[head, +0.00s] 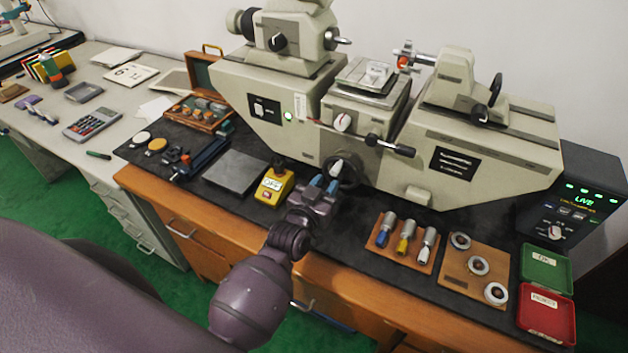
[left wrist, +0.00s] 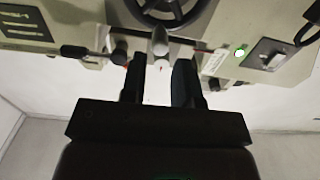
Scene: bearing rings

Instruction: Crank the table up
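The measuring machine's small table (head: 350,92) is the raised block at its middle, with a pale piece on top. Below it, on the machine's front, is a dark handwheel (head: 349,181) with a light grey crank handle (head: 336,167). My left gripper (head: 325,184) is right in front of the wheel, its blue-padded fingers pointing at it. In the left wrist view, the wheel (left wrist: 172,22) is at the top and the grey handle (left wrist: 160,42) shows between the fingertips, with gaps at both sides. The gripper is open; contact cannot be told. My right gripper is out of view.
On the dark mat stand a yellow box (head: 273,186), a grey plate (head: 234,171), a wooden rack of plugs (head: 381,255) and a board with rings (head: 459,281). Green (head: 546,271) and red (head: 547,318) trays lie at the right. A black knobbed lever (head: 390,145) sticks out above the wheel.

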